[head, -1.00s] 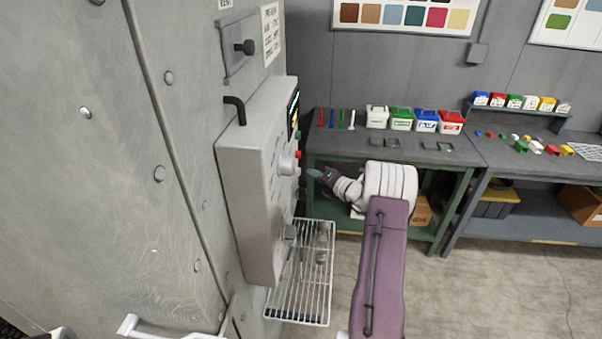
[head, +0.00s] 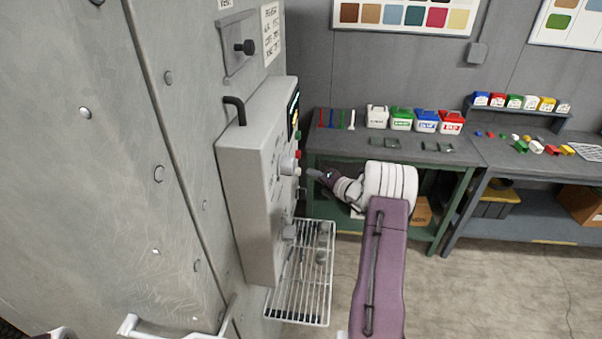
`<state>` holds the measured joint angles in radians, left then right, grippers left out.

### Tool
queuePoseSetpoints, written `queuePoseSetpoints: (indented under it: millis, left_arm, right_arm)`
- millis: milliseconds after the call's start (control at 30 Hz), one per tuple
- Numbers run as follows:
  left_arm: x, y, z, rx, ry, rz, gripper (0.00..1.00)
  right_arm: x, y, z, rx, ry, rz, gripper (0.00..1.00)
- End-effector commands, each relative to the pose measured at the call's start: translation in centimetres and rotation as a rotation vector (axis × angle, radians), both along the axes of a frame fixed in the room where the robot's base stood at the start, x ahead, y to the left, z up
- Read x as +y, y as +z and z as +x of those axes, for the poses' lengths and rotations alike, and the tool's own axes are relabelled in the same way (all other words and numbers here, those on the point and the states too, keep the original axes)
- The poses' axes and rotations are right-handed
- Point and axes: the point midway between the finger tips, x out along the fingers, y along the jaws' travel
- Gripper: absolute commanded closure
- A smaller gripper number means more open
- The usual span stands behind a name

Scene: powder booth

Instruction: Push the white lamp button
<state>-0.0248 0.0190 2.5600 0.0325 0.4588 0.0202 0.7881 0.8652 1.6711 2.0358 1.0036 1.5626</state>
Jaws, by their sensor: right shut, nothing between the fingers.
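The white lamp button (head: 298,171) is a small pale knob at the right edge of the grey control box (head: 248,190). It sits below a red button (head: 298,154) and a green one (head: 298,135). My right gripper (head: 314,174) is shut and empty. Its tip points left at the height of the white button, with a small gap seeming to lie between them. The box's front face is seen at a steep angle, so the exact distance is hard to tell.
A wire rack (head: 300,285) juts out below the box. A green workbench (head: 340,152) with several coloured tubs stands behind my right arm. A larger knob (head: 288,165) is beside the buttons. The floor to the right is clear.

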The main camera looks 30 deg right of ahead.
Motion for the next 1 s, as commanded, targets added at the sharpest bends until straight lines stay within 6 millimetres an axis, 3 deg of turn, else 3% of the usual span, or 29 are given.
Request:
queuePoseSetpoints:
  millis: [1000]
  left_arm:
    - [0.00, -0.39, 0.00, 0.000, 0.000, 0.000, 1.00]
  right_arm:
    - [0.80, 0.00, 0.66, 0.000, 0.000, 0.000, 1.00]
